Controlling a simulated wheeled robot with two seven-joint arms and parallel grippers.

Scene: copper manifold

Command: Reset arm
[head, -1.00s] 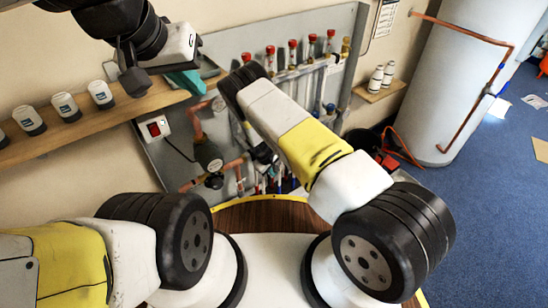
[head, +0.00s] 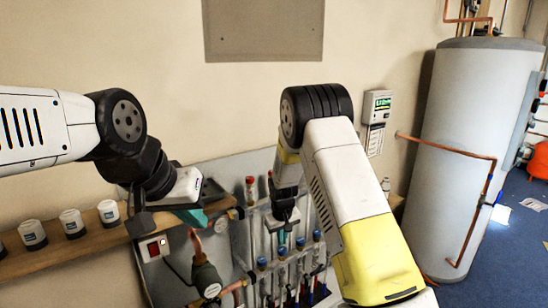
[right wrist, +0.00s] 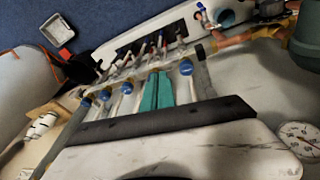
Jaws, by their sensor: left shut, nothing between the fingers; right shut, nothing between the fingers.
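My left gripper (head: 193,217) is at the left in the head view, in front of the wooden shelf. Its teal fingers are partly hidden by its body, and nothing shows in them. My right gripper (head: 283,236) points down in front of the copper manifold (head: 290,252) on its grey backboard. In the right wrist view its two teal fingers (right wrist: 156,91) lie together, shut and empty, with manifold pipes and blue caps behind them. I cannot tell whether they touch any pipe. My right arm hides part of the manifold's right side.
A wooden shelf (head: 88,238) with several white jars (head: 72,222) runs along the left wall. A large grey cylinder (head: 455,150) with copper pipe stands right. A wall controller (head: 378,105) hangs between.

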